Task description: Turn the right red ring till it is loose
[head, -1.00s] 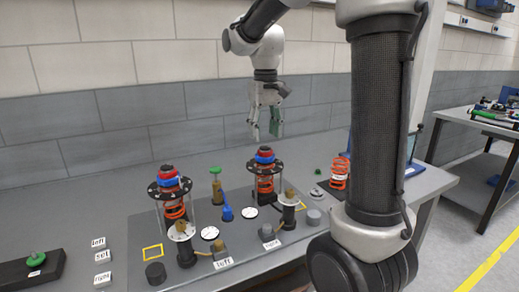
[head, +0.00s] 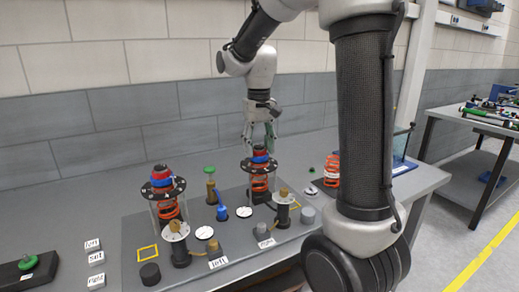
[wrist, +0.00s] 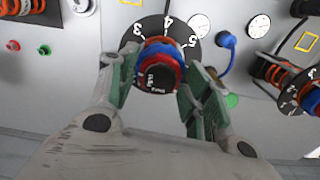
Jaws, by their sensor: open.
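The right spring unit (head: 261,181) has an orange spring under a black numbered disc (head: 249,165). Above the disc are a blue ring (head: 260,159) and the right red ring (head: 260,152), with a black cap on top. My gripper (head: 260,138) points down just over this stack. In the wrist view the open green-padded fingers (wrist: 158,72) stand on either side of the black cap (wrist: 158,78), red ring (wrist: 168,61) and blue ring (wrist: 160,49). I cannot tell whether either pad touches the ring.
The left spring unit (head: 166,207) is a similar stack. Between the two stand a green-topped brass post (head: 210,186) and a blue part (head: 221,211). Gauges and brass-topped posts are in front. A loose orange spring (head: 332,170) stands at the right.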

